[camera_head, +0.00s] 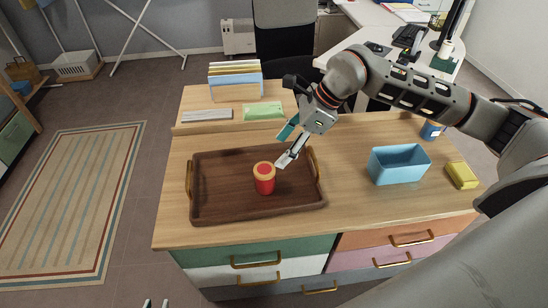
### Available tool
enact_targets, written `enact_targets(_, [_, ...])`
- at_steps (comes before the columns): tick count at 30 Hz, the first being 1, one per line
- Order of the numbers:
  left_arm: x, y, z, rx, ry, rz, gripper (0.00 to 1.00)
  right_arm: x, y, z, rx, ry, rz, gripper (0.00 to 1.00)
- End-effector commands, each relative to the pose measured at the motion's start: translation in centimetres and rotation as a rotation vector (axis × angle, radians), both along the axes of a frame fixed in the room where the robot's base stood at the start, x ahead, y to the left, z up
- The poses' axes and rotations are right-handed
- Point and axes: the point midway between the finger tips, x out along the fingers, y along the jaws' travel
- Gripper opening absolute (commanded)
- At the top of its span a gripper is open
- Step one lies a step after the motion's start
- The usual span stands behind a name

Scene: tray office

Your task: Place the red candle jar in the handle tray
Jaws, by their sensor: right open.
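The red candle jar (264,183), with an orange-rimmed top, stands upright on the floor of the dark brown handle tray (220,212), right of its middle. The tray lies on the wooden desk and has a brass handle at each short end. My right gripper (289,146) is open and empty above the tray's back right part. Its lower finger is close to the jar's upper right; I cannot tell whether they touch. Only two separate small tips of my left gripper (156,303) show at the bottom edge, with nothing seen between them.
A light blue bin (399,165), a yellow block (461,175) and a blue jar (432,130) are on the desk's right side. A file holder (235,88), a green packet (263,111) and a grey keyboard-like bar (207,115) are at the back. Desk between tray and bin is clear.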

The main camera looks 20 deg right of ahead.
Motion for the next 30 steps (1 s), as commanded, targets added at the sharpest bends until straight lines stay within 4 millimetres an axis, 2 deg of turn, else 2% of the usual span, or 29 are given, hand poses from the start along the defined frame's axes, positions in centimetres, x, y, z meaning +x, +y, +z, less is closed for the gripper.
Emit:
enact_targets(3, [0.0,0.0,-0.2,0.000,0.001,0.000,0.24,-0.3,-0.9,1.6,0.000,-0.003,-0.001,0.58])
enact_targets(9, [0.0,0.0,-0.3,0.000,0.001,0.000,0.24,-0.7,-1.5,3.0,-0.001,-0.001,0.000,0.58])
enact_targets(30, [0.2,0.0,-0.1,0.000,-0.003,0.000,0.24,-0.8,-1.6,3.1,0.000,0.000,0.001,0.58])
